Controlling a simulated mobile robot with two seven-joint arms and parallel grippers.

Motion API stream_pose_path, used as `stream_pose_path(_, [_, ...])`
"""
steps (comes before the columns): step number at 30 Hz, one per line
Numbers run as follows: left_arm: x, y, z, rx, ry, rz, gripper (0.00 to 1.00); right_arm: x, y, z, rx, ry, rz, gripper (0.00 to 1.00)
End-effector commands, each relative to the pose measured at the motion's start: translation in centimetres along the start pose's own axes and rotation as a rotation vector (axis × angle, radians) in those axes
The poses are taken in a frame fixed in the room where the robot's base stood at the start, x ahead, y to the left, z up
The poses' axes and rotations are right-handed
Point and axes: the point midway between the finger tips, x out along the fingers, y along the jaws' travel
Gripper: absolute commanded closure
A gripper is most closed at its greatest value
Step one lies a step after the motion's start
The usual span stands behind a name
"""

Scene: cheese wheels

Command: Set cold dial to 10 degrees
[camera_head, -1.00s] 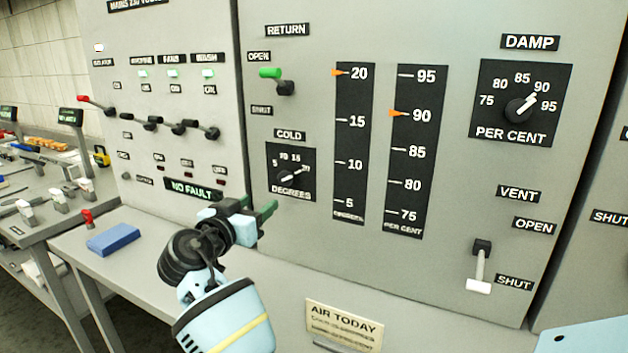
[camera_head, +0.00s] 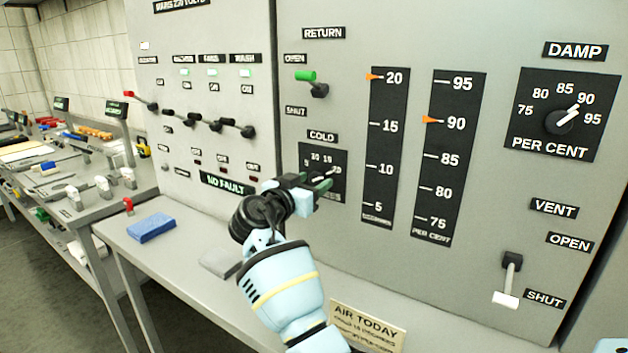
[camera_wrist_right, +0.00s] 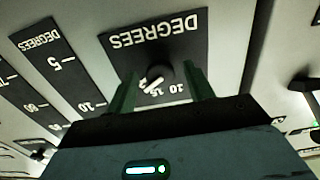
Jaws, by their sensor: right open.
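The cold dial (camera_head: 309,158) is a small black plate under the COLD label, marked 5 to 20 degrees, with a round black knob. In the right wrist view the knob (camera_wrist_right: 158,76) shows upside down, its white pointer aimed at the 15-to-20 side. In the head view the pointer leans up right toward 20. My right gripper (camera_head: 322,188) is open in front of the dial and covers its lower part. In the wrist view its fingers (camera_wrist_right: 162,84) stand on either side of the knob; contact cannot be told. My left gripper is not in view.
Right of the dial, the degrees gauge (camera_head: 388,145) has its orange marker at 20. The return lever (camera_head: 308,78) is above, the damp dial (camera_head: 561,122) upper right, the vent lever (camera_head: 509,275) lower right. A blue block (camera_head: 151,228) lies on the ledge.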

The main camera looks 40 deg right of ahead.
Motion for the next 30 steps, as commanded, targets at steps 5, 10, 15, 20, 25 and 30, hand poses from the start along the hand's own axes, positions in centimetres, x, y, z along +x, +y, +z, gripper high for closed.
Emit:
stream_pose_path(5, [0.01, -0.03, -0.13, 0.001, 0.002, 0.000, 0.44, 0.72, 0.01, 0.00, 0.001, 0.000, 0.000, 0.48])
stream_pose_path(10, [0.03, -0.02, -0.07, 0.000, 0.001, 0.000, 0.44, 0.73, 0.01, 0.07, 0.001, 0.000, 0.000, 0.48])
stream_pose_path(15, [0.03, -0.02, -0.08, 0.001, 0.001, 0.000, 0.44, 0.72, 0.01, 0.07, 0.000, 0.000, 0.000, 0.65])
stream_pose_path(20, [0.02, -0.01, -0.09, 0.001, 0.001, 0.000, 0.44, 0.70, 0.02, 0.07, 0.000, -0.001, 0.000, 0.86])
stream_pose_path(25, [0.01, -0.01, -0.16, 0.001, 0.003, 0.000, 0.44, 0.70, 0.03, 0.07, -0.004, -0.001, 0.000, 0.90])
stream_pose_path(30, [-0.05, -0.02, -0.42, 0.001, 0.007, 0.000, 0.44, 0.68, 0.04, 0.02, -0.039, 0.000, 0.000, 0.91])
